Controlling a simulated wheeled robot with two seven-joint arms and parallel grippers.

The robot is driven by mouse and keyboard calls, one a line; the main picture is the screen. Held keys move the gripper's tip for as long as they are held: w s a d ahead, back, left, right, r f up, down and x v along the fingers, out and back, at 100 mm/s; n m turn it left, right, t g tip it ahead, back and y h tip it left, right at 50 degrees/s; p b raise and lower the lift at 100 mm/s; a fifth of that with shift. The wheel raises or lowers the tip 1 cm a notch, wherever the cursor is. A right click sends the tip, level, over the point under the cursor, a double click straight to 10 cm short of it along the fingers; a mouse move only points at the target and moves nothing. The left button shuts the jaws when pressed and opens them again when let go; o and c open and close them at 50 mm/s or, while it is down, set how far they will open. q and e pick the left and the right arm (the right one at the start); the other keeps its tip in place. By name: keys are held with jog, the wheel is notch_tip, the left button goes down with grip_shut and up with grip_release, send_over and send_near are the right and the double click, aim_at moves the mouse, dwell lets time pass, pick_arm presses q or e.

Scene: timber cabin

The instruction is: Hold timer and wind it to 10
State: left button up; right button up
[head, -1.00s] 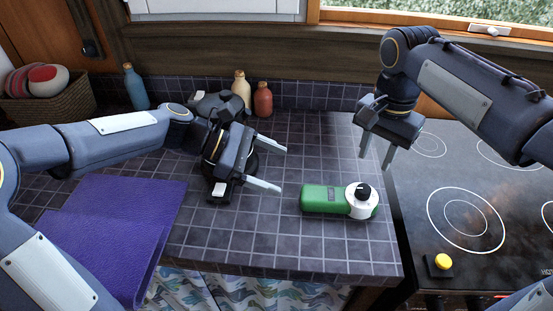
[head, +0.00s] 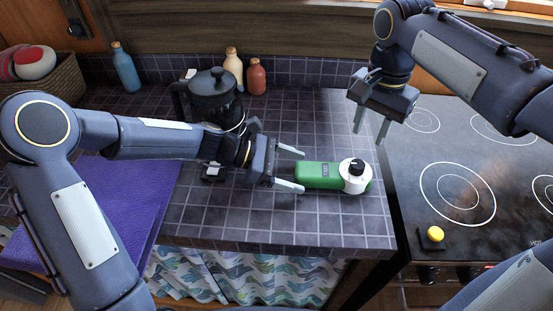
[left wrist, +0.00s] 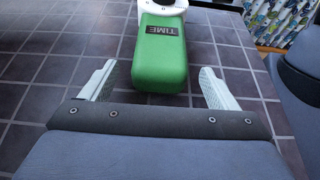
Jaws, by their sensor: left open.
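The timer (head: 318,176) lies on the tiled counter. It has a green body with a dark label, and a white round part with a black knob (head: 357,166) at its right end. My left gripper (head: 293,170) is open just left of the timer's green end. In the left wrist view the green body (left wrist: 160,60) lies ahead, between and slightly beyond the open fingers (left wrist: 158,85); the label reads TIME. My right gripper (head: 371,124) hangs above and behind the knob end, fingers pointing down, apart and empty.
A black stove (head: 470,185) with a yellow button (head: 435,234) is at the right. A dark glass pot (head: 212,97) stands behind my left wrist. Bottles (head: 256,77) line the back. A purple cloth (head: 110,210) lies at the left. The counter in front of the timer is clear.

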pick_arm(q)
jog(key=shift+x, duration=1.1)
